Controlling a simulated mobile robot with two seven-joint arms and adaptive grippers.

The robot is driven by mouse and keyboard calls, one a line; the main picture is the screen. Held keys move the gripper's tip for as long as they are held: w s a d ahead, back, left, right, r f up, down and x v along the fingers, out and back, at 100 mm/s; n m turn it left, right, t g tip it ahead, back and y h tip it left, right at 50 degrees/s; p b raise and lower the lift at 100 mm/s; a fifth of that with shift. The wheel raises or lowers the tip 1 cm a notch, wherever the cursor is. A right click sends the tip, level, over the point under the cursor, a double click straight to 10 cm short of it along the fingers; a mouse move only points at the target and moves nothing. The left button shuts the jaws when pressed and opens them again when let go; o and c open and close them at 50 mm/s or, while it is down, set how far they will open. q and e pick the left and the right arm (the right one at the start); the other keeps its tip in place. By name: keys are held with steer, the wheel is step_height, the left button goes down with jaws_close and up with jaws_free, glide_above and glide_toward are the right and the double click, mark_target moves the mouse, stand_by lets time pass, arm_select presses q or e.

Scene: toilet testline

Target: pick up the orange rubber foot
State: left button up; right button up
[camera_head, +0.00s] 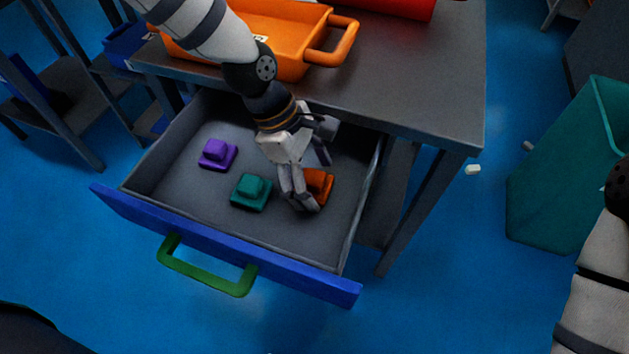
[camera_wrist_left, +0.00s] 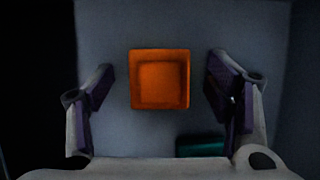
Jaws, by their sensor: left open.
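The orange rubber foot (camera_head: 320,184) is a square stepped block on the floor of the open drawer, toward its right side. In the head view my left gripper (camera_head: 313,182) reaches down over it and hides part of it. In the left wrist view the orange rubber foot (camera_wrist_left: 159,80) lies between the two spread fingers of my left gripper (camera_wrist_left: 161,88). There is a visible gap on both sides, so the fingers do not touch it. My left gripper is open and empty. My right gripper is not in view.
A teal foot (camera_head: 251,191) and a purple foot (camera_head: 217,154) lie to the left in the same drawer. The drawer walls and its blue front (camera_head: 220,245) with a green handle enclose the space. The tabletop edge is close behind, with an orange tray (camera_head: 285,62) above.

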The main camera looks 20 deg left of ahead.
arm_select(q)
steer(key=c, duration=1.3)
steer(key=shift+r, duration=0.1)
